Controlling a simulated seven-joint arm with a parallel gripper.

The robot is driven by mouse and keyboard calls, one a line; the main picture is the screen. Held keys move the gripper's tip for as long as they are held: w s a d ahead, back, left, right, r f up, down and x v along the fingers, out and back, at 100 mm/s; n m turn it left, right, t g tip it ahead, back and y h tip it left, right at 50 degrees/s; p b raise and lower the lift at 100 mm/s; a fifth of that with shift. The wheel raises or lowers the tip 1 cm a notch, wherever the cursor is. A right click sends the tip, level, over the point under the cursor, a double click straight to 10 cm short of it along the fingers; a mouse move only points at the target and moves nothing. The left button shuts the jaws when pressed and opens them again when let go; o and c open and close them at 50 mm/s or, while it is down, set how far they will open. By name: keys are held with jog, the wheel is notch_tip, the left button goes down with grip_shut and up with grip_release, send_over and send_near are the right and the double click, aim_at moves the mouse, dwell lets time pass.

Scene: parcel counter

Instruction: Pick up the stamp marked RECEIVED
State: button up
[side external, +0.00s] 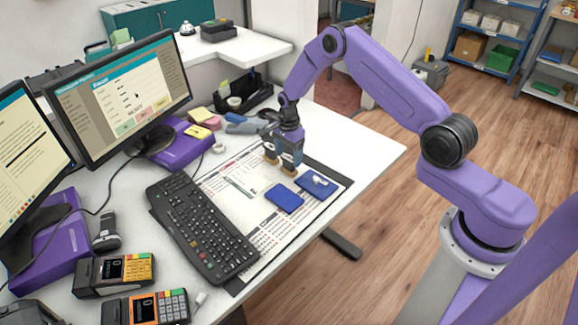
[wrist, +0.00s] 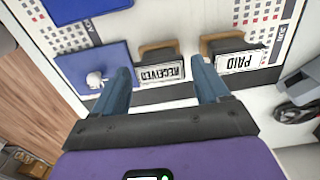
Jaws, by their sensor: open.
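The stamp marked RECEIVED (wrist: 163,73) has a brown body and a white label that reads upside down in the wrist view. It stands on the desk mat between my fingers, near the tips. My gripper (wrist: 161,66) is open, with one blue finger on each side of it; I cannot tell whether either touches it. A second stamp marked PAID (wrist: 237,61) stands just right of my right finger. In the side view my gripper (side external: 284,155) is low over the mat and partly hides the two brown stamps below it.
Two blue pads (side external: 284,198) lie beside the stamps, one with a small whitish object (wrist: 94,79) on it. The keyboard (side external: 202,225) lies left of the printed mat (side external: 240,205). A black desk organizer (side external: 243,98) stands behind. The desk's right side is clear.

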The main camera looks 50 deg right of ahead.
aim_at(289, 158)
notch_tip(289, 158, down, 4)
jog(key=shift+f, duration=0.1)
jog(key=c, duration=0.7)
jog(key=shift+r, duration=0.2)
